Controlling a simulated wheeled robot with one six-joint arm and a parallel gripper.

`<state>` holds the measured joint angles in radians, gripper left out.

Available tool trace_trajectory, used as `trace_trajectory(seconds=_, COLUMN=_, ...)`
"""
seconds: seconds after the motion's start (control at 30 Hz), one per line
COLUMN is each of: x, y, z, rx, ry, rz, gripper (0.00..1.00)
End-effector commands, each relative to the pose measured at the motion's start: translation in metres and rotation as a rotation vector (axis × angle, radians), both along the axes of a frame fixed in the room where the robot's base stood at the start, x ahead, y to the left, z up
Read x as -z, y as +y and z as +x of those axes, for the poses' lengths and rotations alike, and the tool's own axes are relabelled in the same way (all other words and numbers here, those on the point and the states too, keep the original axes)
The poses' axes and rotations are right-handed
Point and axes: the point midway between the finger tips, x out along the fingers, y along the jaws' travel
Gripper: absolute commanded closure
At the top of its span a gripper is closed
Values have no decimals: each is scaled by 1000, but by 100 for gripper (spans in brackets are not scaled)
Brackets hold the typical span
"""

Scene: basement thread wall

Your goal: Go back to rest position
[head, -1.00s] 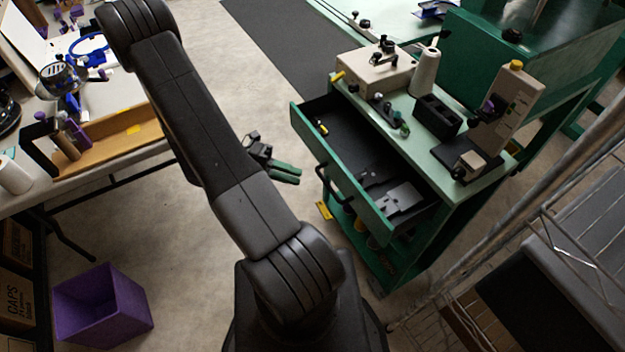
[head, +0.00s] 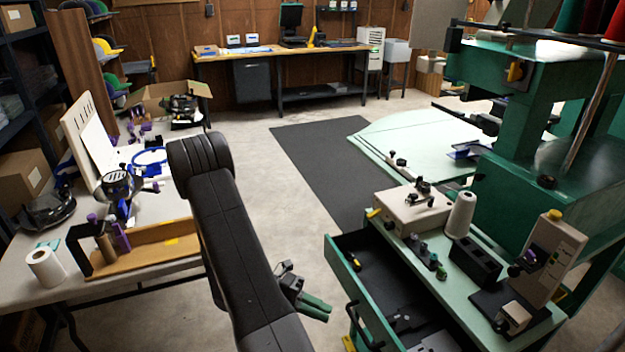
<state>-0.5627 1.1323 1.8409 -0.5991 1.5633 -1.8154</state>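My arm rises from the bottom of the head view, and its upper link crosses the middle left of the picture. My gripper (head: 314,306) shows just right of the arm, with green fingers pointing right. The fingers lie close together, and I cannot tell whether they are parted. I see nothing held in them. The gripper is left of the open drawer (head: 345,262) of the green cart and apart from it.
The green cart (head: 428,243) carries a beige box (head: 411,210), a white cone (head: 461,214) and a black holder (head: 475,262). A table (head: 52,291) with a wooden tray (head: 150,252) stands left. A dark mat (head: 325,160) lies on open floor. A workbench (head: 285,52) is at the back.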

Motion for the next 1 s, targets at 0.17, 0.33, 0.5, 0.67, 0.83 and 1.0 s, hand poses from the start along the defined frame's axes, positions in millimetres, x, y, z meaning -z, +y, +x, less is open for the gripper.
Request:
trace_trajectory(seconds=0.17, x=5, y=-34, z=-16, rx=5, ry=5, rz=-2, gripper=80)
trace_trajectory(seconds=0.33, x=10, y=-64, z=-28, rx=5, ry=5, rz=-1, gripper=80)
trace_trajectory(seconds=0.5, x=13, y=-85, z=-37, rx=4, ry=4, rz=-2, gripper=80)
trace_trajectory(seconds=0.67, x=15, y=-95, z=-41, rx=3, ry=2, rz=1, gripper=80)
trace_trajectory(seconds=0.83, x=15, y=-96, z=-39, rx=1, ry=1, rz=0, gripper=80)
trace_trajectory(seconds=1.0, x=14, y=-96, z=-39, rx=1, ry=1, rz=0, gripper=80)
